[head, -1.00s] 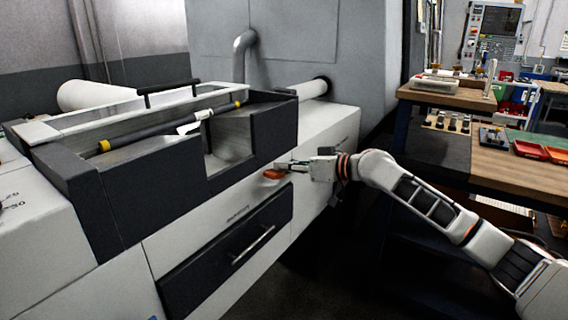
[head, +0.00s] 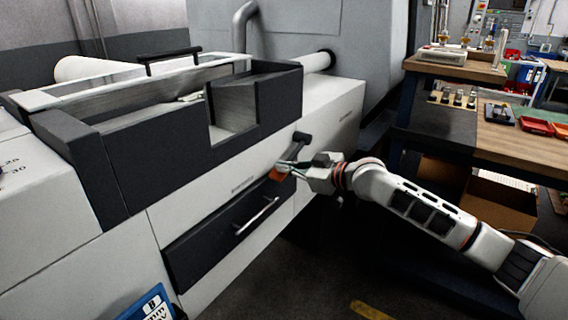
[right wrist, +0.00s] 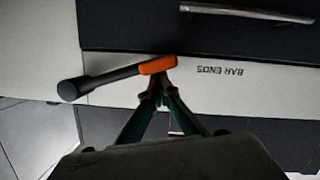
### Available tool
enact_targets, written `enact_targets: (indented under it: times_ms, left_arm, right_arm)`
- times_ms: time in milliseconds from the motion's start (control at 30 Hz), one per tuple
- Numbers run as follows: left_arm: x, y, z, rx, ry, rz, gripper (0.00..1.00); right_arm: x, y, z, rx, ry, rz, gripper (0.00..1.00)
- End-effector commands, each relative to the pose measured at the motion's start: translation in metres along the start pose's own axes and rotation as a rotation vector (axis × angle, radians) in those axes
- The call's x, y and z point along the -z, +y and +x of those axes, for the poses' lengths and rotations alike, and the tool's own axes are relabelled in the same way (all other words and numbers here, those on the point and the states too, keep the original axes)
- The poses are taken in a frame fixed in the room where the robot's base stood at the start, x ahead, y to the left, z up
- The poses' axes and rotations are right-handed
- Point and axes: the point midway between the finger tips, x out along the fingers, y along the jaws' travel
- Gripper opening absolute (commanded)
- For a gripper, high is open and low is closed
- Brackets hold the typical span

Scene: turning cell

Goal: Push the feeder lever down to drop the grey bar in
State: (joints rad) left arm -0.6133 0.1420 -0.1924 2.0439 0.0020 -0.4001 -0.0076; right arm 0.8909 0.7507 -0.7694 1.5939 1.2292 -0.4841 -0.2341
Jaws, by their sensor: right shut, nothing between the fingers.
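The feeder lever shows in the head view as a dark arm (head: 300,140) on the feeder's white front, slanting down to an orange grip (head: 276,174). In the right wrist view it has a black knob (right wrist: 72,90) and the orange grip (right wrist: 158,65). My right gripper (head: 285,168) is shut and empty, its fingertips at the orange grip, seemingly touching it. The feeder's dark trough (head: 150,145) stands above; no grey bar shows in it, and its floor is partly hidden by the front wall. My left gripper is out of view.
A dark drawer with a metal handle (head: 257,217) lies below the lever. A workbench (head: 500,140) with red trays (head: 537,127) stands at right. A cardboard box (head: 500,200) sits under it. The floor in front of the feeder is open.

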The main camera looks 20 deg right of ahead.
Motion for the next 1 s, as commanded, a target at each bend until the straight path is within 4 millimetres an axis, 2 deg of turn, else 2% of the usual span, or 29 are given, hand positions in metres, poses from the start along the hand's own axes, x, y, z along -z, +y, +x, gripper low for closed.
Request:
enact_targets:
  times_ms: [100,633,767,1000]
  left_arm:
    - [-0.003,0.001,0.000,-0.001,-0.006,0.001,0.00]
    - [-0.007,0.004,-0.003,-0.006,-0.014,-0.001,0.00]
    - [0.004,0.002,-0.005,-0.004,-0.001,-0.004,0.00]
    - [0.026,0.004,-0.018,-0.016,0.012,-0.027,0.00]
  right_arm:
    - [-0.006,-0.001,0.001,0.001,-0.005,0.001,0.00]
    - [-0.005,-0.001,0.001,0.001,-0.006,0.002,0.00]
    - [0.007,0.000,-0.002,-0.001,-0.002,-0.001,0.00]
    - [0.040,0.000,-0.010,-0.006,0.003,-0.002,0.00]
